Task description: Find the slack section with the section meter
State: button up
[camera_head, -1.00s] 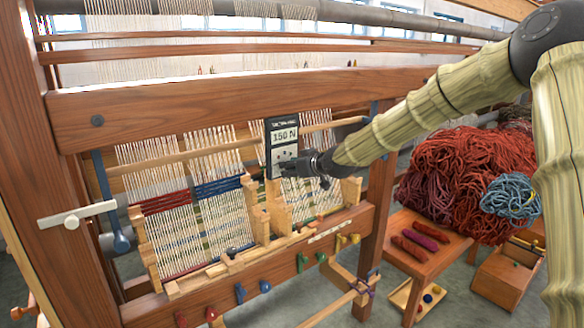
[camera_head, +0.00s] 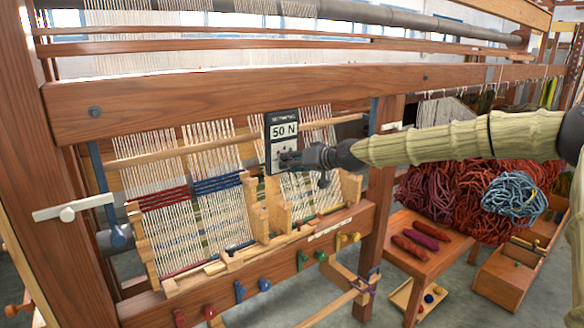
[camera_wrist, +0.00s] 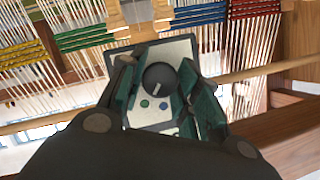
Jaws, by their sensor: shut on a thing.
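The meter stands upright in front of the warp threads. In the wrist view, the fingers (camera_wrist: 160,90) grip its sides around a dark round knob, with a blue and a green button below. Warp sections hang on the loom: one with a red band (camera_head: 165,197), one with a blue band (camera_head: 217,185), and others partly hidden behind the meter and gripper. Green and yellow bands (camera_wrist: 75,38) show in the wrist view. Whether the meter touches threads cannot be told.
The wooden loom beam (camera_head: 250,97) runs above the sections. Coloured pegs (camera_head: 240,291) line the lower rail. A small table (camera_head: 420,258) with red and purple skeins stands right, before a heap of red wool (camera_head: 470,195).

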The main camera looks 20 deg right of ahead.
dwell(0.6)
jog(key=o, duration=1)
jog(key=shift+d, duration=0.1)
jog(key=shift+o, duration=0.2)
jog(key=v, duration=1.2)
jog(key=shift+d+f, duration=0.1)
